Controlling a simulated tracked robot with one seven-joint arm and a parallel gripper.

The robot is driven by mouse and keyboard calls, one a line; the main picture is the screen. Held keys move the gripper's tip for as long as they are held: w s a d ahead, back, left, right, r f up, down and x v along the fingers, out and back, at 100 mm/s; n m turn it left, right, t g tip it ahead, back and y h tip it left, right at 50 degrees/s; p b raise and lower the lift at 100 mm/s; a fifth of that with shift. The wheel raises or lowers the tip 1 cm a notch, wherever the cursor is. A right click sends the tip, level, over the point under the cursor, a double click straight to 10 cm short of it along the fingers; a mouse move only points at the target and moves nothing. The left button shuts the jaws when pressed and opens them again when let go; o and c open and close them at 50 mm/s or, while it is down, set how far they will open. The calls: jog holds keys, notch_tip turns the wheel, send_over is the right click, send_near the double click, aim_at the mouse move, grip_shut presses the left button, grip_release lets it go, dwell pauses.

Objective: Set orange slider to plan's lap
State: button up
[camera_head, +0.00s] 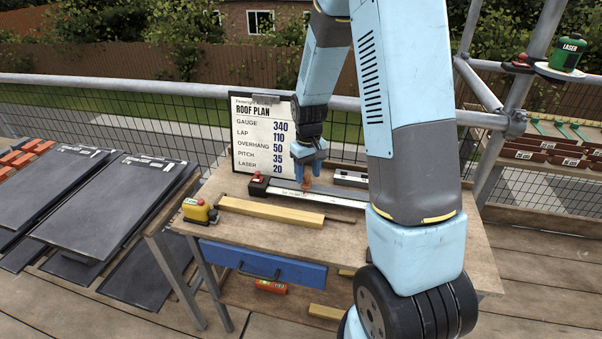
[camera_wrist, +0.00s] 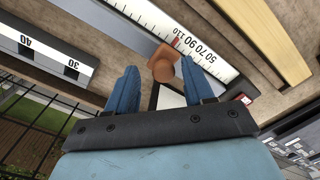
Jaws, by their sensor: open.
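The orange slider (camera_wrist: 163,66) is a knob on the long white scale (camera_wrist: 205,52) on the workbench. It also shows in the head view (camera_head: 307,185). In the wrist view it sits between the two blue fingers of my open gripper (camera_wrist: 159,70), with a visible gap on the finger sides. The scale reads 50, 70, 90 and a last number that looks like 110, with a red mark close by. The slider's exact reading is unclear. In the head view my gripper (camera_head: 306,174) points down over the scale. The roof plan board (camera_head: 262,138) lists LAP 110.
A second scale (camera_wrist: 45,58) marked 40 and 30 lies beside the first; its block shows in the head view (camera_head: 350,179). A wooden batten (camera_head: 270,212) and a yellow device (camera_head: 199,210) lie in front. Dark tiles (camera_head: 95,210) stack left. A green laser (camera_head: 568,54) stands at right.

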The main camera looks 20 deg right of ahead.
aim_at(308, 176)
notch_tip(308, 176, up, 14)
jog(key=shift+f, duration=0.15)
dwell(0.4)
dwell(0.3)
jog(key=s+r+m+t, duration=0.1)
jog(key=s+r+t, duration=0.1)
jog(key=s+r, duration=0.3)
jog(key=s+r+m+t, duration=0.1)
jog(key=s+r, duration=0.4)
jog(key=s, duration=0.7)
jog(key=s+r+t, duration=0.2)
jog(key=s+r, duration=0.3)
jog(key=s, duration=0.4)
jog(key=shift+a+r+m+t, duration=0.2)
jog(key=shift+r+m+t, duration=0.1)
jog(key=shift+r+m, duration=0.1)
dwell(2.5)
